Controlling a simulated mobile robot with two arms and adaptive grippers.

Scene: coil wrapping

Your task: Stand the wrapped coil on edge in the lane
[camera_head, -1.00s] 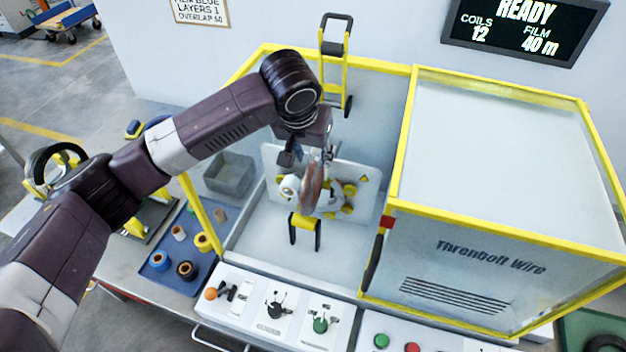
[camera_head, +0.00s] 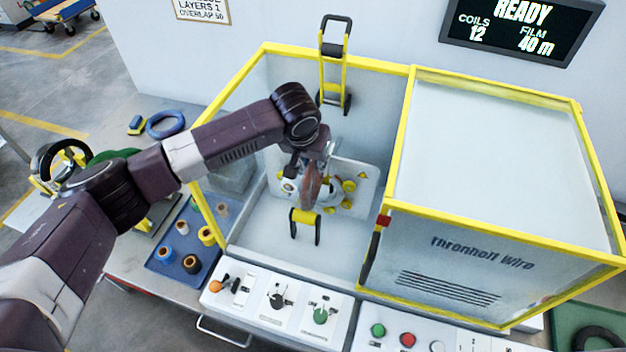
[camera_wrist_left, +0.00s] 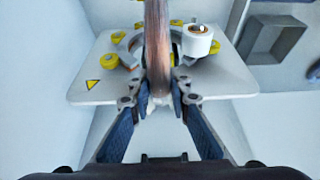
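The coil (camera_head: 311,190) is copper-brown and is seen nearly edge-on inside the yellow-framed wrapping bay. My left gripper (camera_head: 315,175) reaches down from above and is closed around its rim. In the left wrist view, the coil (camera_wrist_left: 158,45) stands upright between the fingertips (camera_wrist_left: 160,103); its lower end is hidden by them. The coil is in front of the white ring plate (camera_wrist_left: 225,80) with yellow rollers; whether it still passes through the ring is unclear. At far left, a black ring (camera_head: 62,150) stands on edge by yellow supports, partly hidden by my arm; I cannot tell whether this is the lane.
A blue tray (camera_head: 165,250) with several spools and a blue ring (camera_head: 165,123) are left. A grey bin (camera_head: 232,178) is partly hidden.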

